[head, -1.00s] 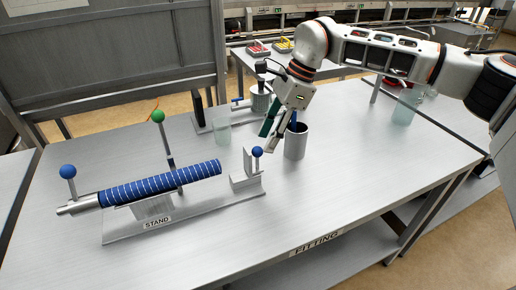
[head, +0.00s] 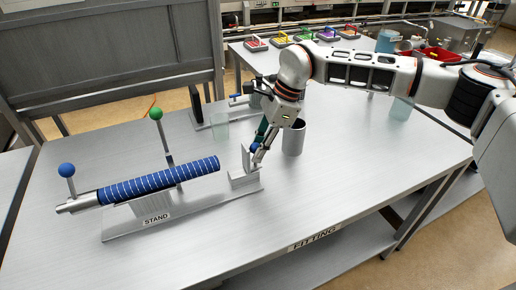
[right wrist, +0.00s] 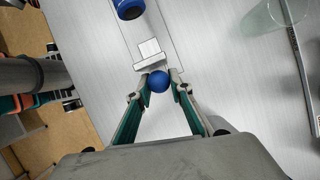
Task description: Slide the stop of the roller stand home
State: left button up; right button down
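The roller stand (head: 195,212), labelled STAND, lies on the table at left. A dark blue, white-striped roller (head: 160,182) rests on it, tilted slightly up to the right. The stop (head: 243,178) is a grey block with an upright plate and a blue ball knob, at the stand's right end, apart from the roller's end. My right gripper (head: 258,150) is down at the stop. In the right wrist view, its fingers straddle the blue knob (right wrist: 158,82), with a small gap on the right side. My left gripper is not in view.
A grey cup (head: 293,138) stands just right of my right gripper. Posts with a green ball (head: 156,114) and a blue ball (head: 67,170) rise at the roller. The table front right is clear.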

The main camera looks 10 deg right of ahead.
jog(key=a, duration=0.2)
jog(key=s+a+b, duration=0.1)
jog(key=a, duration=0.2)
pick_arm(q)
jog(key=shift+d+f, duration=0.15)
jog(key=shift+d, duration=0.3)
pick_arm(e)
jog(key=shift+d, duration=0.1)
jog(key=c, duration=1.8)
grip_release()
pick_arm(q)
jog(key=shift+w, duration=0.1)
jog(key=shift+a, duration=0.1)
